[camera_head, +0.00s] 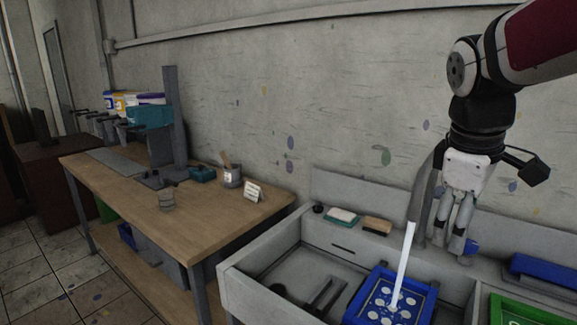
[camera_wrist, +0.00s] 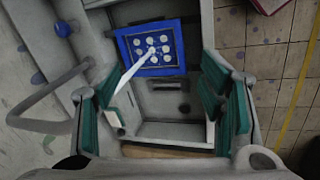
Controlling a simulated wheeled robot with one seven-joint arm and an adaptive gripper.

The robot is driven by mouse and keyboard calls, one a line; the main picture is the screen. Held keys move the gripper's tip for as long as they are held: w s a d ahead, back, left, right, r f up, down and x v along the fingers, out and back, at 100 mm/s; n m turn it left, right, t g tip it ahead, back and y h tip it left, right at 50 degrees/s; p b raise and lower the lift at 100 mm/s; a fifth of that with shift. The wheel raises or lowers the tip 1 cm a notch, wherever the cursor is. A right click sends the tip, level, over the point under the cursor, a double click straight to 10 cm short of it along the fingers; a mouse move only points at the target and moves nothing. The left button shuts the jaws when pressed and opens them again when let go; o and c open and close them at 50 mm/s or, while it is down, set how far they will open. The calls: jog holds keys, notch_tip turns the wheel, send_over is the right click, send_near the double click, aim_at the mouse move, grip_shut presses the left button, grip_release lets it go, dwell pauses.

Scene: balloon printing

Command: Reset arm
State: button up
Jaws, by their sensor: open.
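My gripper (camera_head: 455,222) hangs pointing down over the back right of the grey sink, beside the faucet. In the wrist view its two green-padded fingers (camera_wrist: 165,112) are spread wide with nothing between them. A blue framed screen (camera_head: 351,312) with white round marks lies in the sink, and a white stream falls from the faucet (camera_head: 424,190) onto it. The blue screen also shows in the wrist view (camera_wrist: 121,45), beyond the fingers. The gripper is above the screen and apart from it.
A wooden table (camera_head: 230,222) at the left holds a press with several arms, a cup (camera_head: 231,177) and a small card (camera_head: 253,191). A teal-and-white block (camera_head: 342,216) and a brush (camera_head: 377,224) lie on the sink's back ledge. A green frame (camera_head: 520,310) lies at the right.

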jog(key=s+a+f+m+t+y, duration=0.1)
jog(key=s+a+m, duration=0.3)
jog(key=s, duration=0.4)
jog(key=s+a+f+m+t+y, duration=0.1)
jog(key=s+a+f+m, duration=0.2)
jog(key=s, duration=0.5)
jog(key=shift+s+a+f+m, duration=0.2)
jog(key=shift+a+f+m, duration=0.15)
jog(key=shift+f+m, duration=0.35)
